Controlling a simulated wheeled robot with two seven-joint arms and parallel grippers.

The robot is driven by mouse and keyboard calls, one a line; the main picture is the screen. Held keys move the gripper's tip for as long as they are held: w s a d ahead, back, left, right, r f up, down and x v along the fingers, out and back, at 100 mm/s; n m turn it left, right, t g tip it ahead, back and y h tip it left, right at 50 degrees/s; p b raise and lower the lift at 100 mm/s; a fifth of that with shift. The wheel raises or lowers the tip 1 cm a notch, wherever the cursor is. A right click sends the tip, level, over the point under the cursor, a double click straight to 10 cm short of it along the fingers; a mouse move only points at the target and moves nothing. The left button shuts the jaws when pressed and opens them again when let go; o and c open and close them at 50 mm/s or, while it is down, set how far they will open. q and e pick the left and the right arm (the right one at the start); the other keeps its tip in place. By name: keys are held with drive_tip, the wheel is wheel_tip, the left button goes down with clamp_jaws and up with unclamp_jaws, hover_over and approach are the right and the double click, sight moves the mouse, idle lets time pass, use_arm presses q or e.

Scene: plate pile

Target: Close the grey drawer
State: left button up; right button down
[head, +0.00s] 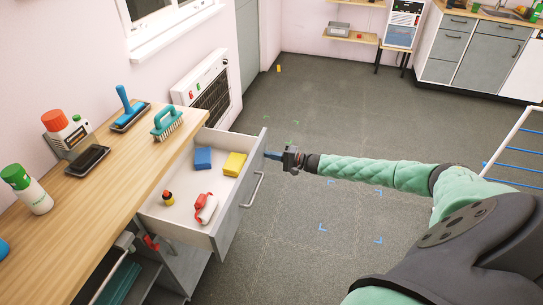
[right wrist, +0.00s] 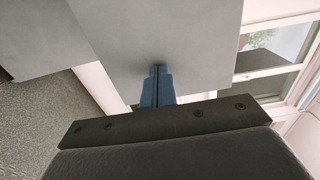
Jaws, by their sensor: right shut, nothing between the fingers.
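The grey drawer (head: 240,197) stands pulled out from under the wooden counter, with a white inside and a bar handle (head: 254,190) on its grey front. Inside it lie a blue sponge (head: 203,158), a yellow sponge (head: 235,164), a red and white bottle (head: 206,208) and a small yellow and red item (head: 167,198). My right gripper (head: 272,155) is shut and empty, with its fingertips at the far upper part of the drawer front. In the right wrist view its blue fingers (right wrist: 158,88) are together against or very close to the grey panel (right wrist: 160,35). My left gripper is not in view.
The wooden counter (head: 110,165) on the left carries brushes, bottles and dark trays. A white radiator (head: 205,85) stands on the wall behind the drawer. A white rack with blue bars (head: 515,150) is at the right. The grey floor (head: 320,120) between is clear.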

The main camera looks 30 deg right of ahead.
sight(229, 147)
drive_tip(key=shift+w, duration=0.1)
